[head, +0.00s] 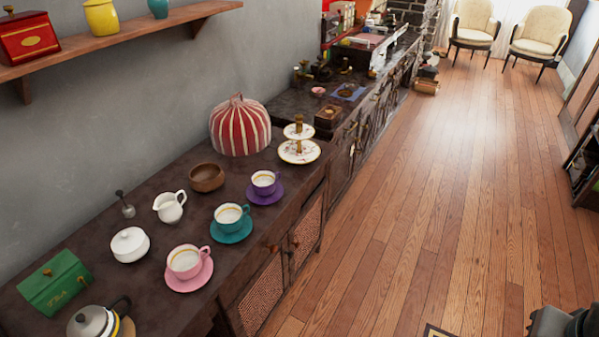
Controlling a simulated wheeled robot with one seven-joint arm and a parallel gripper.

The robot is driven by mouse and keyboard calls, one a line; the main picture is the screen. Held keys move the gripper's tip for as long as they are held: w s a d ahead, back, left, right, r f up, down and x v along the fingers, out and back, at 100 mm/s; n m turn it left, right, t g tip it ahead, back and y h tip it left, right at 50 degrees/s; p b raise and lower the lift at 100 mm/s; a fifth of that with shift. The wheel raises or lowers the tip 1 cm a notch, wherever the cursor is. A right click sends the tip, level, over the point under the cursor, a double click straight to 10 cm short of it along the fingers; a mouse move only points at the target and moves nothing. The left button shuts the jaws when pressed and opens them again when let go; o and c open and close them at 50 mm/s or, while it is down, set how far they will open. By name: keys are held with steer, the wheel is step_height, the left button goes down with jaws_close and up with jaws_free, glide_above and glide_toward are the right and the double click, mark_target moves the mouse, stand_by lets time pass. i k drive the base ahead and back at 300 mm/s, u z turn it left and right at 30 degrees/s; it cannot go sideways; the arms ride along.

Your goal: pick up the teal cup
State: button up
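The teal cup (231,217) stands upright on a teal saucer (231,238) near the front edge of the dark counter. It is white inside with a gold band, and a drink appears to be in it. Its handle points to the upper right. A purple cup (264,184) on a purple saucer stands behind it to the right, and a pink cup (185,263) on a pink saucer stands in front of it to the left. No gripper fingers can be made out in the head view.
A striped tea cosy (240,127) and a tiered stand (299,150) are behind. The wooden floor (430,240) right of the counter is mostly clear.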

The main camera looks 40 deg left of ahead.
mark_target(230, 217)
steer(key=u, duration=0.3)
steer(key=i, duration=1.5)
steer(key=u, duration=1.75)
steer(key=i, duration=0.95)
steer(key=u, duration=0.8)
